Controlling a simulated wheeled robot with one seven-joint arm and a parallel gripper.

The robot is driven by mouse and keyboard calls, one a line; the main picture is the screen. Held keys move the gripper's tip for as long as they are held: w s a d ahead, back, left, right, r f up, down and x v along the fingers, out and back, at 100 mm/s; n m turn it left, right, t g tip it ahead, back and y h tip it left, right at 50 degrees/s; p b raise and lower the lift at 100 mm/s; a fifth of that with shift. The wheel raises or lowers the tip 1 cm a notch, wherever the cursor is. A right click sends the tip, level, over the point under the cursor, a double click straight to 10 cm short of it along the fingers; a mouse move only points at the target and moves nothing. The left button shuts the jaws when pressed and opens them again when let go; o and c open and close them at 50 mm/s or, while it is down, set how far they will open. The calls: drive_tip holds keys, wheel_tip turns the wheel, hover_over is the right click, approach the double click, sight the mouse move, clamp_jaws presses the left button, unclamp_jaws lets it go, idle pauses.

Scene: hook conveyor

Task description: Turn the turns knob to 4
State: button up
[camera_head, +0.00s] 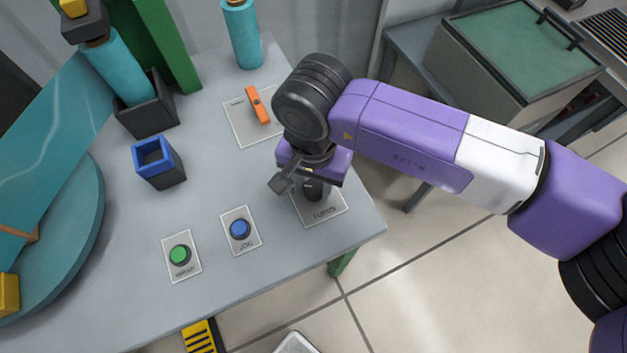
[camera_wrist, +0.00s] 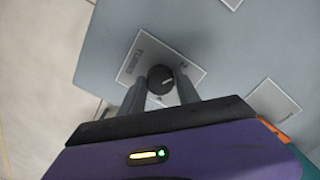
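The turns knob (camera_wrist: 161,79) is a round black dial with a light pointer mark, on a grey label plate (camera_wrist: 138,62) marked TURNS.
A blue button (camera_head: 240,229) and a green button (camera_head: 180,254) sit on plates to the left. An orange lever (camera_head: 258,105) is on a plate behind. A blue-rimmed box (camera_head: 157,162) stands further left. The table's right edge is close to the knob.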

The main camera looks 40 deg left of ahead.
clamp_jaws()
